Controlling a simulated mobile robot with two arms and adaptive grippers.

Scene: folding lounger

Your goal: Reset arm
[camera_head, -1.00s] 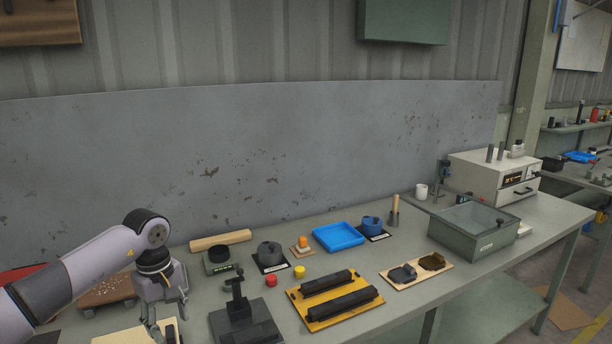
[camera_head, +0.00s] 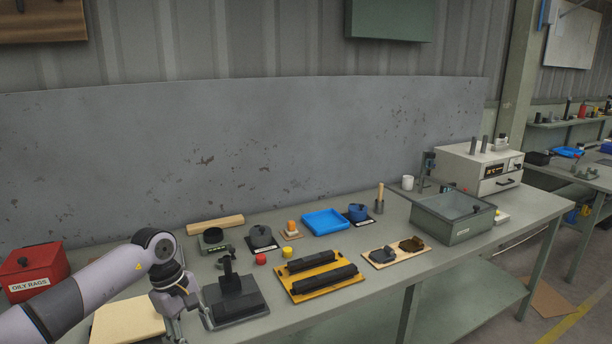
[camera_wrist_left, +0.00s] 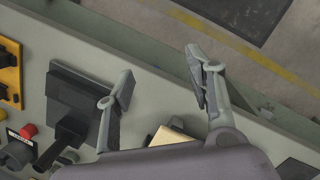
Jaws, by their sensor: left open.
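My left gripper (camera_head: 188,326) hangs at the front left of the workbench in the head view, close to a black stand (camera_head: 235,298) and a pale board (camera_head: 125,320). Its fingers are apart and nothing is between them. In the left wrist view the open gripper (camera_wrist_left: 155,88) points over the bench edge toward the floor, with the black stand (camera_wrist_left: 75,95) to its left. The left arm reaches in from the lower left with its elbow bent. My right gripper is not in view.
A red oily-rags box (camera_head: 33,270) stands behind my left arm. A yellow tray with black bars (camera_head: 292,292), a blue tray (camera_head: 325,222) and a grey-green bin (camera_head: 452,222) stand further right. The bench front edge (camera_head: 375,302) is clear.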

